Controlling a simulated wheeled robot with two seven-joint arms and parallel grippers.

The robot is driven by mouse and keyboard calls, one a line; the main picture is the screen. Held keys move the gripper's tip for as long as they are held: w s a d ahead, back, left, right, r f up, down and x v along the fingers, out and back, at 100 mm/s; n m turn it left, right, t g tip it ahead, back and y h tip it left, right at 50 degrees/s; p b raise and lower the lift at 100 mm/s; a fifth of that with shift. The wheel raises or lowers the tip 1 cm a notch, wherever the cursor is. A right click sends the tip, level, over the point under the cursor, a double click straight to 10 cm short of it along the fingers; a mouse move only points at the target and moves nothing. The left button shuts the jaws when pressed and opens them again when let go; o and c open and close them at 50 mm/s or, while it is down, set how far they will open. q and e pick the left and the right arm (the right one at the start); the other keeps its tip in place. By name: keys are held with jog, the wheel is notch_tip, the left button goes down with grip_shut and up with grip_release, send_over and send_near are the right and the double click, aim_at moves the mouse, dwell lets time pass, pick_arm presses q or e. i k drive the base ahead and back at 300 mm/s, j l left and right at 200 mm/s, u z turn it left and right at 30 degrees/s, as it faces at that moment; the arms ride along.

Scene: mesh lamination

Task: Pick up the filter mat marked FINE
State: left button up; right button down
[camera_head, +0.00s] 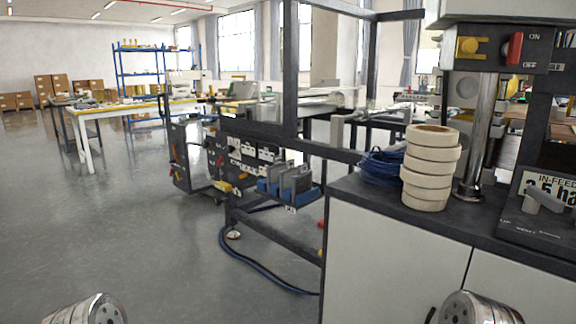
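I see no filter mat and no FINE marking in the head view. Neither of my grippers shows. Only rounded metal parts, probably my own arm links, show at the bottom left and bottom right edges.
A white cabinet (392,262) with a dark top stands close at right. On it are a stack of cream rolls (430,168), a blue coil (381,166) and a machine with a red switch (515,50). A hose (262,270) crosses the floor. Open floor (120,225) lies left.

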aim_at(290, 170)
jog(key=z, duration=0.35)
jog(key=i+j+z, duration=0.15)
jog(key=z, duration=0.3)
jog(key=i+j+z, duration=0.1)
jog(key=j+z, duration=0.15)
jog(key=z, duration=0.25)
jog(key=j+z, duration=0.25)
jog(key=z, duration=0.2)
